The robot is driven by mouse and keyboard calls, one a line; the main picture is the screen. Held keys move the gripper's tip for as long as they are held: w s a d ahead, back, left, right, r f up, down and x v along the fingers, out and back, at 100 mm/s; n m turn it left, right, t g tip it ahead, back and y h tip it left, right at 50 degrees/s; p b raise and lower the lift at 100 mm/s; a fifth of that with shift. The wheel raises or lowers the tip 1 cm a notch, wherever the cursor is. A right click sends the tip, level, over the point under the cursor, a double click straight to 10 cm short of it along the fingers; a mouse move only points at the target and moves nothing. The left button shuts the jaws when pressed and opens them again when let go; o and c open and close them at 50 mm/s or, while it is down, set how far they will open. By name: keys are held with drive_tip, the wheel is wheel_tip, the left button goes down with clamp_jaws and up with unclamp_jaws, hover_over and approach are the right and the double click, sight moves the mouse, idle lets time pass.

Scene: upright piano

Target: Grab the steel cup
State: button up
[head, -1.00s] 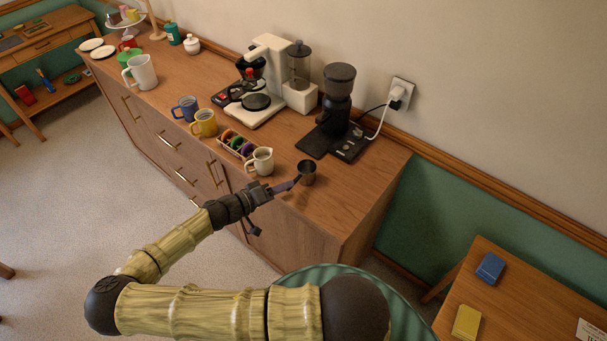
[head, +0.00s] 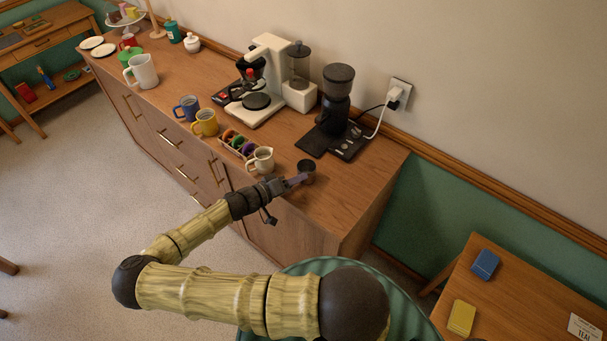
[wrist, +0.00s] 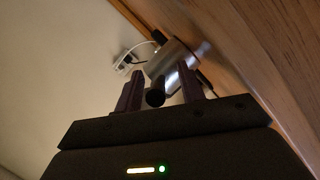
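The steel cup (head: 307,166) stands near the front edge of the wooden sideboard, towards its right end. My gripper (head: 298,180) reaches it from the front left, and its fingers hide part of the cup in the head view. In the wrist view the shiny cup (wrist: 175,58) shows just ahead of my gripper (wrist: 160,88), with a dark rounded end, perhaps a handle, between the two fingers. The fingers are open, one on each side. I cannot tell whether either finger touches the cup.
A cream pitcher (head: 261,160) stands close on the left of the gripper, beside a rack of coloured pods (head: 237,144). A black grinder (head: 337,98) on a dark mat and a white coffee machine (head: 268,75) stand behind. The sideboard's right end (head: 375,175) is clear.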

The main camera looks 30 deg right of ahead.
clamp_jaws()
idle(0.3)
wheel_tip(320, 180, up, 18)
drive_tip(key=b, duration=0.4)
idle(0.5)
